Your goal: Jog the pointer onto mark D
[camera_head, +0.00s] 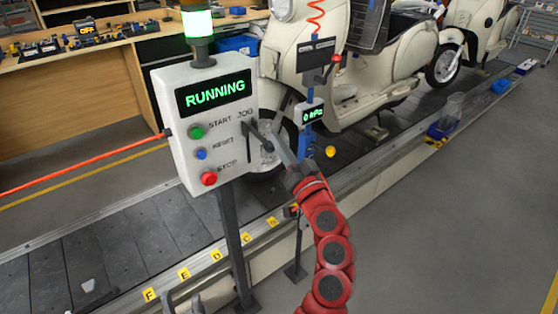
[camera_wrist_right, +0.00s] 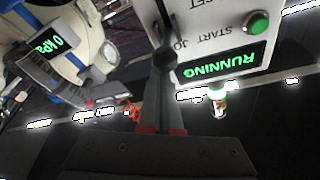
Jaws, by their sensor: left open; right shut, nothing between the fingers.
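The white control box (camera_head: 212,125) stands on a post and its screen reads RUNNING. The JOG lever (camera_head: 249,128) is at the right of its face; a dark lever also shows in the right wrist view (camera_wrist_right: 163,38). My right gripper (camera_head: 264,138) is shut and empty, its tip at the lever; contact is unclear. Mark D (camera_head: 217,254) is a yellow plate on the conveyor's near rail, between mark E (camera_head: 184,273) and mark C (camera_head: 246,237). I cannot make out the pointer with certainty. My left gripper (camera_head: 182,302) is open at the bottom edge, partly cut off.
A cream scooter (camera_head: 350,95) stands on the dark slat conveyor (camera_head: 100,245). A blue stand with a 0 kPa display (camera_head: 312,114) is right of the box. The floor at right is clear.

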